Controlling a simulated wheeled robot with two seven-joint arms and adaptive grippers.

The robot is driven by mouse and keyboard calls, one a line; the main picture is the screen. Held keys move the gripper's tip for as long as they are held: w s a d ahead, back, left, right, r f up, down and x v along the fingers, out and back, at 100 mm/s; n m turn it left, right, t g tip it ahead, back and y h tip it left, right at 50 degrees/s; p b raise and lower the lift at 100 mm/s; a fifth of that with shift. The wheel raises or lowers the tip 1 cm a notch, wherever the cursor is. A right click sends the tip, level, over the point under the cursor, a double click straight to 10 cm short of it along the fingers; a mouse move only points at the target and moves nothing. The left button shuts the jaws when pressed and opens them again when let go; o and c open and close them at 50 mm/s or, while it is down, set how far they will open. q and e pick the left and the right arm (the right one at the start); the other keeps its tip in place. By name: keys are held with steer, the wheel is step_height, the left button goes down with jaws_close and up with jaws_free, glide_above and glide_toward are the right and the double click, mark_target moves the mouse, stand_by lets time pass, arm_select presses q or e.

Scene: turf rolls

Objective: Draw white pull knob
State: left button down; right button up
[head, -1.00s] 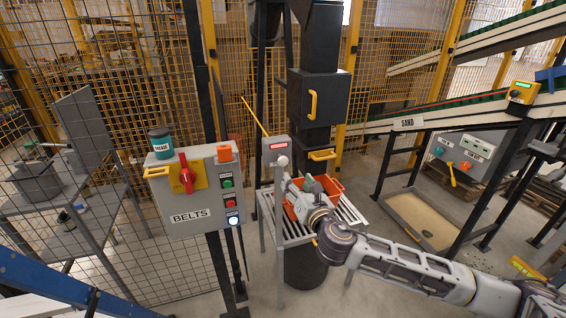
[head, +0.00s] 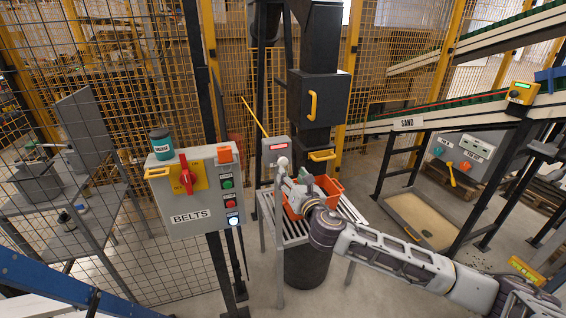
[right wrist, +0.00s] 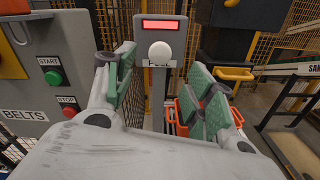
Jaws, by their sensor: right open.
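The white pull knob (right wrist: 160,50) is a round ball on the front of a grey post box below a red display, and it also shows in the head view (head: 283,162). My right gripper (right wrist: 165,88) is open with green-padded fingers. In the right wrist view the knob appears between and beyond the two fingers, with no contact visible. In the head view the right gripper (head: 292,185) is close to the knob, just below and right of it. A label under the knob is partly readable at most. My left gripper is not in view.
The grey BELTS box (head: 200,205) with red switch and buttons stands left of the post. An orange crate (head: 328,188) sits on a slatted stand behind my right gripper. A yellow rod (head: 255,116) rises behind the post box. The sand conveyor (head: 440,118) is at right.

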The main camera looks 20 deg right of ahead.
mark_target(284, 163)
steer(key=shift+w+a+p, duration=0.15)
steer(key=shift+w+p, duration=0.3)
steer(key=shift+w, duration=4.35)
